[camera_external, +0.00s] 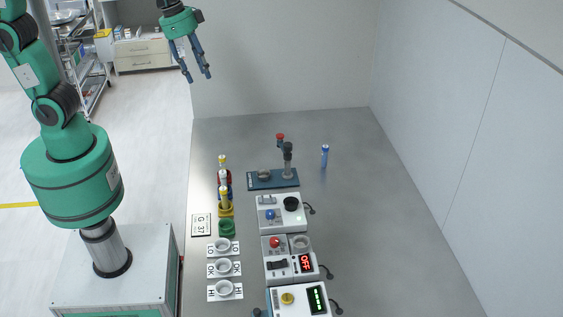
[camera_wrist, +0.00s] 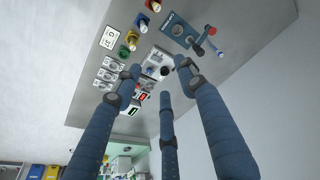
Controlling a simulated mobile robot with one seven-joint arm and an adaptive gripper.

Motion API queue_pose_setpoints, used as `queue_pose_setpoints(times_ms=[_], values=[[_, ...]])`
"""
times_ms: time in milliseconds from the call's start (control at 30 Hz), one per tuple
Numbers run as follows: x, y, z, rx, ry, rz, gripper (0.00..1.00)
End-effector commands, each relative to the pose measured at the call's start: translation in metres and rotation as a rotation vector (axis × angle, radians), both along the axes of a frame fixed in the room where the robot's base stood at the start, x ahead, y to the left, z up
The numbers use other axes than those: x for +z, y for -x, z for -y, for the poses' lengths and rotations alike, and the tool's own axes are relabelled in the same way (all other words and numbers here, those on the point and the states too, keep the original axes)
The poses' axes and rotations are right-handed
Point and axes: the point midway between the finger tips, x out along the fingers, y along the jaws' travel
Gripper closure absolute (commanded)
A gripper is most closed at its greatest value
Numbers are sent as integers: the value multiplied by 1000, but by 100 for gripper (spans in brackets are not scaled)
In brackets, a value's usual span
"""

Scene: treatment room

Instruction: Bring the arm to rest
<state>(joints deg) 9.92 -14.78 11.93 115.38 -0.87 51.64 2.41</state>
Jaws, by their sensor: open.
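My gripper (camera_external: 198,75) hangs high above the far left end of the table in the external view, its blue fingers spread and pointing down. It is open and empty, apart from everything on the table. In the wrist view the three blue fingers of my gripper (camera_wrist: 158,80) are spread, with nothing between them. My green arm rises from its base at the left and its middle part leaves the top of the external view.
The grey table (camera_external: 400,220) holds a blue-based stand (camera_external: 262,180), a blue-capped tube (camera_external: 324,156), coloured holders with tubes (camera_external: 225,210), white devices (camera_external: 280,212) and several labelled round cups (camera_external: 223,267). The table's right side is bare. Walls stand behind and right.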

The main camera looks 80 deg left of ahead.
Motion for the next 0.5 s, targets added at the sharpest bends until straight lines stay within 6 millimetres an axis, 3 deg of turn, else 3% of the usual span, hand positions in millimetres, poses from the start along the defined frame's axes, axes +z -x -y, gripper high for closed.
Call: queue_pose_setpoints(times_ms=[200,500], values=[[21,56,-31,53,8,56,59],[30,132,-65,124,16,128,59]])
